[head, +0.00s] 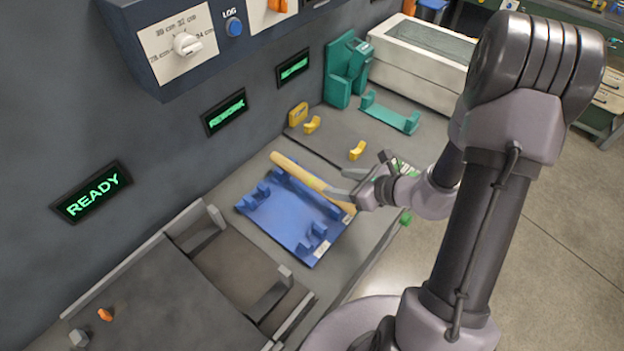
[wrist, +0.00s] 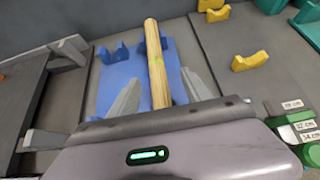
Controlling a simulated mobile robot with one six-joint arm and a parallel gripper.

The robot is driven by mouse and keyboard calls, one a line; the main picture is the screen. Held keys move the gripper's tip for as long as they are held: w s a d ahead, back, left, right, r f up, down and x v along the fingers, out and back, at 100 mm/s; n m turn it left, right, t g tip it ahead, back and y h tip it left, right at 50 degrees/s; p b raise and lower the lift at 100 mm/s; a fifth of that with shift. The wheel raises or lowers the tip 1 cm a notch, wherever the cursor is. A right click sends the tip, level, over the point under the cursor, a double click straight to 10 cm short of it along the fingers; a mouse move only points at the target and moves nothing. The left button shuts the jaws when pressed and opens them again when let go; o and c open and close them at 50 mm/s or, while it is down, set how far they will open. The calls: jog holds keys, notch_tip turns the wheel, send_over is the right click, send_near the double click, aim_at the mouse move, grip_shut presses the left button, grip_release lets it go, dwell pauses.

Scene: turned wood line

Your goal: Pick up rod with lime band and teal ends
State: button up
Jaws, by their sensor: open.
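A pale wooden rod (head: 310,182) lies along the right side of a blue fixture (head: 284,216). It also shows in the wrist view (wrist: 157,65), running away from me. A faint greenish mark may sit near its middle there; I cannot make out a clear lime band or teal ends. My gripper (head: 341,182) is open over the rod's near half. In the wrist view my two grey fingers (wrist: 160,80) stand on either side of the rod, apart from it. The rod's near end is hidden behind my gripper body in that view.
Blue upright supports (head: 318,238) rise from the fixture. Yellow cradles (head: 357,150) and a teal cradle (head: 390,113) stand to the right. A dark grey tray (head: 150,300) lies left. A panel with a knob (head: 187,44) overhangs the wall.

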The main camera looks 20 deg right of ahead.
aim_at(321, 184)
jog(key=b+x, duration=0.1)
jog(key=x, duration=0.3)
jog(key=b+x, duration=0.1)
jog(key=x, duration=0.3)
jog(key=shift+s+a+f, duration=0.1)
jog(key=shift+a+f, duration=0.25)
jog(key=shift+s, duration=0.1)
jog(key=shift+c, duration=0.7)
grip_shut()
